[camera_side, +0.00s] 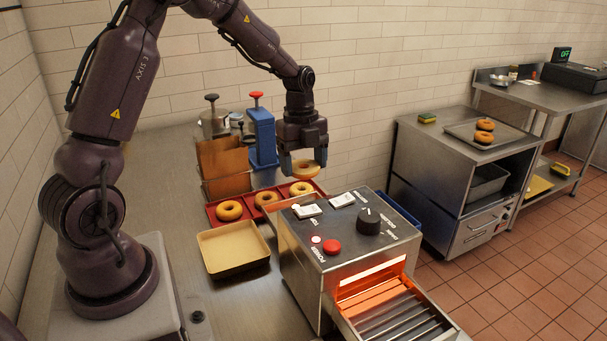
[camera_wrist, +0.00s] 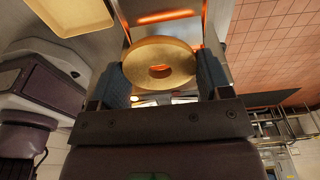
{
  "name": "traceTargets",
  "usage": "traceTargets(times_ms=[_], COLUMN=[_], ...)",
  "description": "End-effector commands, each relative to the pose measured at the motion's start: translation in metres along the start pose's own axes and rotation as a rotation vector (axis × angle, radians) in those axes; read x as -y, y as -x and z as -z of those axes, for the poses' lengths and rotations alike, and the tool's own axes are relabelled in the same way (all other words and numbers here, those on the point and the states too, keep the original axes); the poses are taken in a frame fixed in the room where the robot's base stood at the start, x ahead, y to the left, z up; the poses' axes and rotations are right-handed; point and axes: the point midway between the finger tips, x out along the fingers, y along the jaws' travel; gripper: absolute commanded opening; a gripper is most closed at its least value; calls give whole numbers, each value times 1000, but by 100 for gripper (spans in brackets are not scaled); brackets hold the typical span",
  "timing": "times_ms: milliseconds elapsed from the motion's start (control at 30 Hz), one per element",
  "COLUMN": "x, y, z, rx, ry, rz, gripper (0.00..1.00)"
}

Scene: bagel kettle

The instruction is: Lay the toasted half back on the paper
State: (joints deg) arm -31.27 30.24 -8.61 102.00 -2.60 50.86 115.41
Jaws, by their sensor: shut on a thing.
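My gripper (camera_side: 304,160) is shut on a golden bagel half (camera_side: 306,170), held in the air above the back of the steel toaster (camera_side: 318,243). In the wrist view the half (camera_wrist: 146,54) is pinched at its sides between the two blue fingers of my gripper (camera_wrist: 160,78), with an orange glow showing through its hole. A shallow tan tray (camera_side: 236,267) lies on the counter left of the toaster; its flat inside looks like paper, but I cannot tell for sure. It also shows at the top left of the wrist view (camera_wrist: 72,14). No bagel lies in it.
A red tray (camera_side: 213,220) with three bagels sits behind the tan tray. Brown paper bags (camera_side: 222,165) and a blue press-like device (camera_side: 262,138) stand behind it. The toaster has a red button, dark knob and glowing opening (camera_side: 373,272) with a front rack. Bare counter lies left.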

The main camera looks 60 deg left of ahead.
Motion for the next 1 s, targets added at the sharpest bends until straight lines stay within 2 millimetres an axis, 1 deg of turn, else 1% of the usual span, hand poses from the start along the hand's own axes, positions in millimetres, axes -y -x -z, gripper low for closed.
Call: traceTargets(times_ms=[33,100,200,333,367,400,567,667,767,800,867,900,967,1000], x=[1,1,1,1,1,3,10,12,13,12,9,6,-1,-7], y=[13,32,54,78,81,77,73,70,66,64,61,59,56,53], z=[1,3,6,9,13,23,57,85,121,138,165,184,213,232], rx=[4,4,3,3,1,0,4,7,9,10,11,12,13,14], ry=[0,1,1,0,-2,-6,-7,-8,-11,-13,-15,-14,-16,-16], rz=[7,7,6,5,2,-2,-2,-2,-2,-3,-2,-2,-1,-1], gripper=[46,46,46,46,46,46,46,46,46,46,46,46,46,46])
